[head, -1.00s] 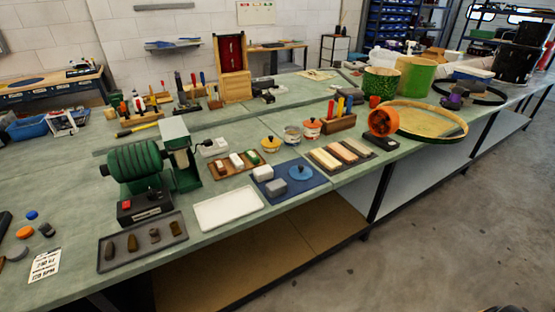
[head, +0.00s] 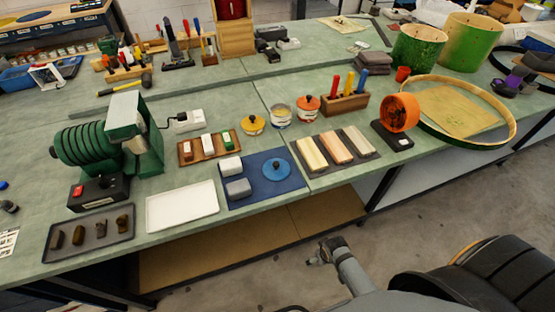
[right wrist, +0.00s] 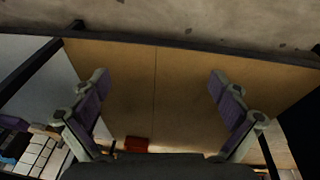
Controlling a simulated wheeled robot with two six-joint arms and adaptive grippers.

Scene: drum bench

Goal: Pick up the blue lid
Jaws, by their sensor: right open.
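The blue lid (head: 277,169) is a round disc with a small knob. It lies flat on the right part of a dark blue mat (head: 262,193) near the front edge of the bench. My right gripper (head: 318,256) is in front of the bench and below its top, well apart from the lid. In the right wrist view my right gripper (right wrist: 157,92) has its two fingers wide apart with nothing between them. My left gripper is not in view.
A white block (head: 231,165) and a grey block (head: 238,188) share the mat. A white tray (head: 182,207) stands to the left, and a dark tray with coloured bars (head: 337,149) to the right. A yellow-lidded pot (head: 253,124) stands behind. The bench's wooden lower shelf (head: 210,255) is below.

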